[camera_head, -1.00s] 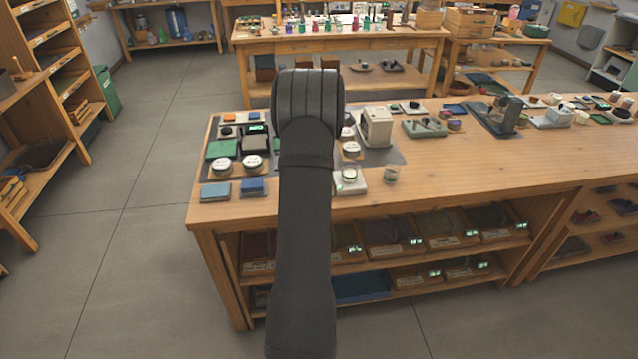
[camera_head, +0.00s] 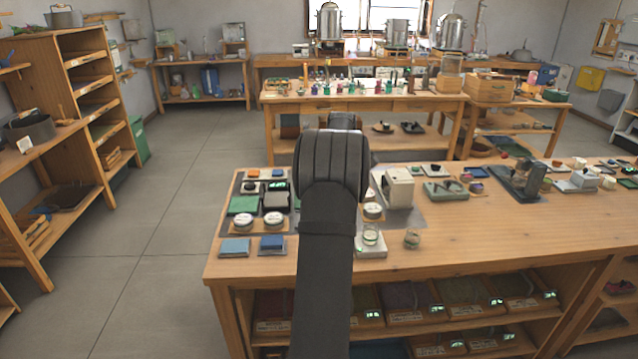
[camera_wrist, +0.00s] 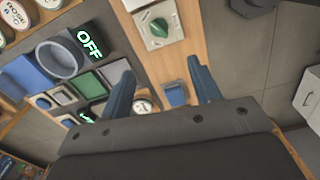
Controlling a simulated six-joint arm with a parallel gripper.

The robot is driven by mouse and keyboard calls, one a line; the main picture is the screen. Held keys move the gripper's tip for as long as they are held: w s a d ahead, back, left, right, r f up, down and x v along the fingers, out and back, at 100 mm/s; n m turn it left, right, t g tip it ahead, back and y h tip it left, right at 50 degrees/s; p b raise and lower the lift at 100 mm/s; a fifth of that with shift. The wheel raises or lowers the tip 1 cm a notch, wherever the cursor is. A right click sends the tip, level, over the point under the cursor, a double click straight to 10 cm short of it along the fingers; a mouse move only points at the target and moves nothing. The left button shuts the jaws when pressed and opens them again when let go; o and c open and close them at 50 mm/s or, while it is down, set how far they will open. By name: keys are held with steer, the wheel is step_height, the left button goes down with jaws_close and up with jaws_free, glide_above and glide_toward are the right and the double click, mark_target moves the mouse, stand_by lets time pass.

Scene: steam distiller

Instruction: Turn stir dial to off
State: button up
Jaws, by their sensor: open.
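In the wrist view, a dial (camera_wrist: 158,27) with a green face and a pale pointer sits on a white box at the top, above and beyond my fingertips. I cannot read a label on it, so I cannot tell whether it is the stir dial. A dark display (camera_wrist: 90,41) to its left shows OFF in green. My gripper (camera_wrist: 160,68) has two blue fingers spread well apart, with nothing held between them. The fingers do not touch the dial. In the head view my own arm hides the gripper and part of the bench behind it.
A grey-blue round dish (camera_wrist: 58,60) and a green pad (camera_wrist: 87,85) lie left of the fingers. In the head view, the wooden bench (camera_head: 470,248) carries a beige device (camera_head: 398,188), a glass jar (camera_head: 412,238) and several small items. Its front right area is bare.

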steer(key=shift+s+a+m, duration=0.1)
steer(key=shift+a+m, duration=0.1)
steer(key=shift+m, duration=0.6)
steer(key=c, duration=0.3)
steer(key=m, duration=0.3)
steer(key=shift+s+a+f+m+h, duration=0.2)
steer(key=shift+a+m+h, duration=0.1)
steer(key=shift+a+h, duration=0.1)
steer(key=shift+c, duration=0.5)
steer(key=s+a+f+m+t+h, duration=0.1)
steer(key=a+m, duration=0.2)
steer(key=m, duration=0.9)
steer(key=s+a+m+t+h, duration=0.1)
steer(key=s+a+m+h, duration=0.1)
steer(key=m, duration=0.9)
steer(key=shift+m, duration=0.3)
steer(key=x, duration=1.7)
steer(key=shift+w+a+f, duration=0.1)
steer(key=shift+w+f, duration=0.1)
steer(key=shift+w, duration=0.15)
jaws_close()
